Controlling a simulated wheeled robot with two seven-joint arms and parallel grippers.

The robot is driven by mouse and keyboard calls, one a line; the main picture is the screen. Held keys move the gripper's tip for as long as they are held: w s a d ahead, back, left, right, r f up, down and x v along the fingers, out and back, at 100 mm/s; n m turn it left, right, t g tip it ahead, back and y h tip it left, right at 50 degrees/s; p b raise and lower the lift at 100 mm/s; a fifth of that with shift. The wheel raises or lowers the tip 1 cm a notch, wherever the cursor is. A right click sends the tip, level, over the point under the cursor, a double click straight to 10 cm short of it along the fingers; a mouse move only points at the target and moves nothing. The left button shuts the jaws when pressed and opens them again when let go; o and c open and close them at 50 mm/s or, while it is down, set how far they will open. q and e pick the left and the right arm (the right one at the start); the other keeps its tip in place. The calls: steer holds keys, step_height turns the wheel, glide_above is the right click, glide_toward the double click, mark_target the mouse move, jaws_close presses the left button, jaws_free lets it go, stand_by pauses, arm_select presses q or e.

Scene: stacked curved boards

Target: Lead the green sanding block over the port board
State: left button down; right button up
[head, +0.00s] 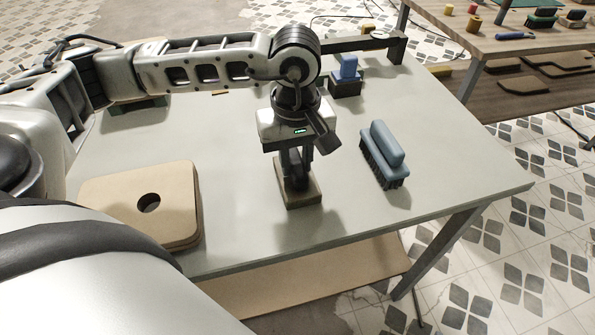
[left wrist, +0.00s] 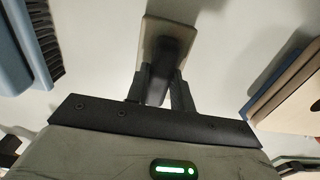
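A block with a dark upright handle and a tan base (head: 301,196) stands on the grey table; it also shows in the left wrist view (left wrist: 152,35). My left gripper (head: 294,172) points down at it, and its two fingers (left wrist: 161,88) sit close on both sides of the handle and look shut on it. A dark green piece (head: 147,103), partly hidden by my arm, lies at the table's left; I cannot tell its shape. A stack of tan curved boards with a round hole (head: 115,192) lies at the front left. My right gripper is not in view.
A blue-backed brush (head: 384,155) lies right of my left gripper, and a blue-handled block (head: 347,75) stands behind. A dark bracket (head: 398,50) is at the far edge. A second table (head: 455,35) holds tools. Bare table (head: 235,185) lies between the stack and the gripper.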

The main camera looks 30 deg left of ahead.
arm_select(q)
steer(key=shift+r, duration=0.15)
steer(key=shift+r+p, duration=0.6)
steer(key=shift+r, duration=0.35)
steer(key=shift+r+p, duration=0.7)
steer(key=shift+r, duration=0.7)
steer(key=shift+d, duration=0.1)
